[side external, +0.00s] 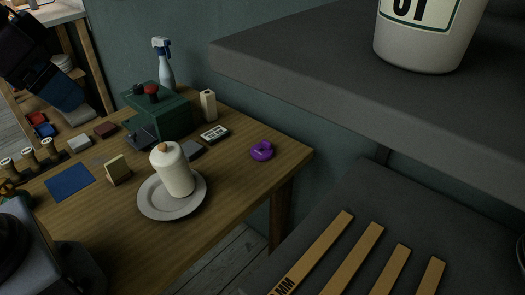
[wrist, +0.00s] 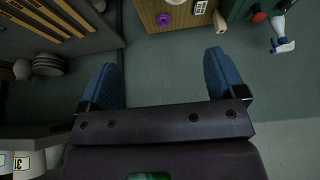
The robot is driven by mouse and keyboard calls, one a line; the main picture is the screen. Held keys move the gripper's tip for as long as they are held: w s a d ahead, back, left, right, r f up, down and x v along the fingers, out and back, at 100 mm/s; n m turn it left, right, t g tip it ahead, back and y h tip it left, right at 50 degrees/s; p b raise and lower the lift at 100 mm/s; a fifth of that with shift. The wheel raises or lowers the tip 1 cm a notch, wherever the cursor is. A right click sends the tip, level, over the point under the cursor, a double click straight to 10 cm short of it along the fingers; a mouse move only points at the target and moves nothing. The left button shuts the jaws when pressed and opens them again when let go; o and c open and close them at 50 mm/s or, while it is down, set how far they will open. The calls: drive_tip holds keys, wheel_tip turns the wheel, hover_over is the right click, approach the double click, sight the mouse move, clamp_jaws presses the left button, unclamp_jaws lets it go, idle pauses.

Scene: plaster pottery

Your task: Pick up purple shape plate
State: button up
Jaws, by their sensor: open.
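The purple shape plate (side external: 262,151) lies on the wooden table near its right end in the side external view. It is small, with a raised part on top. It also shows near the top edge of the wrist view (wrist: 164,19). My gripper (wrist: 160,75) shows in the wrist view with its two blue fingers wide apart and nothing between them. The purple plate is beyond the fingertips, apart from them. In the side external view a dark part of my arm is at the upper left, and the fingertips are not clear there.
A white bottle-like form (side external: 173,171) stands on a grey plate (side external: 150,207) left of the purple plate. A green machine (side external: 165,115), a cream block (side external: 208,105) and a spray bottle (side external: 163,65) stand behind. A grey shelf (side external: 330,100) juts out at the right.

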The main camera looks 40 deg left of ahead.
drive_tip(key=w+m, duration=0.3)
drive_tip(key=w, duration=0.5)
drive_tip(key=m+t+h, duration=0.1)
drive_tip(key=m+t, duration=0.7)
drive_tip(key=m, duration=2.6)
hover_over(265, 144)
drive_tip(key=s, duration=0.4)
wheel_tip(265, 144, down, 26)
drive_tip(key=f, duration=0.5)
drive_tip(key=shift+s+a+f, duration=0.15)
drive_tip(key=shift+s+f, duration=0.05)
drive_tip(key=shift+f, duration=0.2)
drive_tip(key=shift+f+x, duration=0.2)
drive_tip(key=shift+x, duration=1.1)
drive_tip(key=shift+f+x, duration=0.2)
drive_tip(key=shift+x, duration=1.15)
drive_tip(key=shift+s, duration=0.15)
drive_tip(key=c, duration=0.9)
